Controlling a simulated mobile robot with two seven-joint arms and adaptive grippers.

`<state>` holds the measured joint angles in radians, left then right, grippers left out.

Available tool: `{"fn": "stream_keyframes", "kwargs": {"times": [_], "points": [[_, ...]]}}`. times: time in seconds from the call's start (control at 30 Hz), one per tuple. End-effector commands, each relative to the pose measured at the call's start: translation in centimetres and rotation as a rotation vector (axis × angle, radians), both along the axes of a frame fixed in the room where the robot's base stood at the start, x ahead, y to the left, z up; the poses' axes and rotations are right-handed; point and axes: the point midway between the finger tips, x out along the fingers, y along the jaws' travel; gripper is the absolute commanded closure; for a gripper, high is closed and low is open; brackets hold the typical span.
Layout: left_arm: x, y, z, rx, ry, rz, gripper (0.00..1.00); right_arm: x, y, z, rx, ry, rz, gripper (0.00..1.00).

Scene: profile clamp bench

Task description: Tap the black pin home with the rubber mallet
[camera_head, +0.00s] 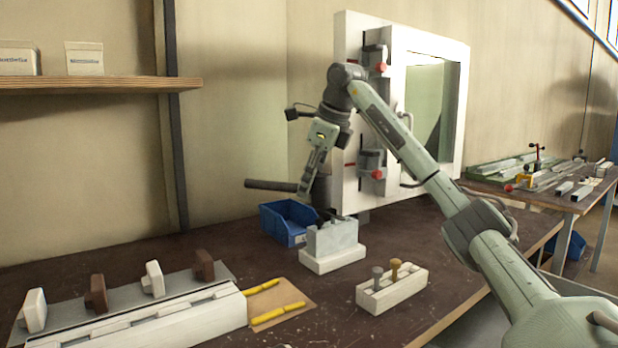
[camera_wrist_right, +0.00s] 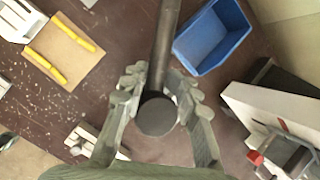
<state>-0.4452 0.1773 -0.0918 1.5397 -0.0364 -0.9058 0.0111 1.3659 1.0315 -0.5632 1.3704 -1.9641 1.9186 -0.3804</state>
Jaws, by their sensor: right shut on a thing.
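My right gripper (camera_head: 308,186) is shut on the rubber mallet (camera_head: 272,186). The mallet's dark handle points left, and its dark head is upright above a grey block on a white base (camera_head: 332,258). In the right wrist view, the fingers (camera_wrist_right: 158,95) are on both sides of the mallet, with the round end of its head (camera_wrist_right: 157,114) facing the camera. Small dark shapes show at the top of the block under the head; I cannot tell which is the black pin, or whether the mallet touches it. My left gripper is not in view.
A blue bin (camera_head: 284,226) stands behind the block. A white holder (camera_head: 392,291) with a grey and a brass-coloured pin is in front, to the right. A white frame with clamps (camera_head: 349,120) rises behind. Yellow tools (camera_head: 279,313) and a white profile rail (camera_head: 180,325) lie front left.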

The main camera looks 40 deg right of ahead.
Motion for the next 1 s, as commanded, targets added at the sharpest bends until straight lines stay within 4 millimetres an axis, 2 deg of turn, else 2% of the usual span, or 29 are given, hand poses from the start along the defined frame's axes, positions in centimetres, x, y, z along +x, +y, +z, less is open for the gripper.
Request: {"fn": "stream_keyframes", "kwargs": {"times": [0.33, 0.87, 1.0], "points": [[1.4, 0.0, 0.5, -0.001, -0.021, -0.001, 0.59, 0.0, 0.0, 0.1, 0.0, -0.002, 0.0, 1.0], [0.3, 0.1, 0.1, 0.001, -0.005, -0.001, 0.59, 0.3, 0.3, 0.1, 0.0, -0.002, 0.0, 1.0], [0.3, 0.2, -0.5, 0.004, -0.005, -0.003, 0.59, 0.2, 0.2, -1.3, -0.001, 0.001, -0.002, 1.0]]}}
